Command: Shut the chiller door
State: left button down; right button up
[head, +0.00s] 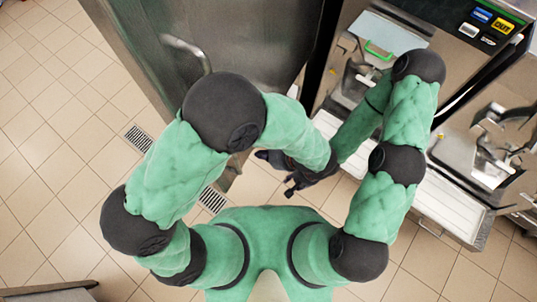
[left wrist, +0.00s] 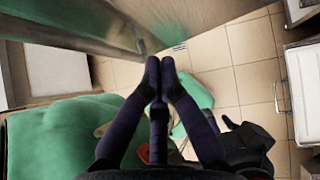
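The chiller door (head: 265,50) is a tall brushed-steel panel at the top of the head view, with a bar handle (head: 188,50) near its left edge. My left arm covers its lower part, and I cannot tell how far open it stands. In the left wrist view, a steel panel (left wrist: 90,20) slants across the upper left. My left gripper (left wrist: 160,68) has its dark fingers together, empty, pointing towards the panel's lower end; contact is unclear. In the head view it is mostly hidden by my forearm (head: 263,155). My right gripper (head: 291,187) is close beside and below it, its fingers unclear.
Batch freezers (head: 485,55) with steel fronts and trays stand at the right. A white-topped tray (head: 450,210) juts out beside my right arm. Floor drains (head: 138,138) lie in the tiles. My arms cross closely.

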pick_arm(q)
jog(key=w+a+f+b, duration=0.2)
jog(key=w+a, duration=0.1)
jog(key=a, duration=0.3)
jog(key=shift+f, duration=0.4)
jog(key=shift+w, duration=0.15)
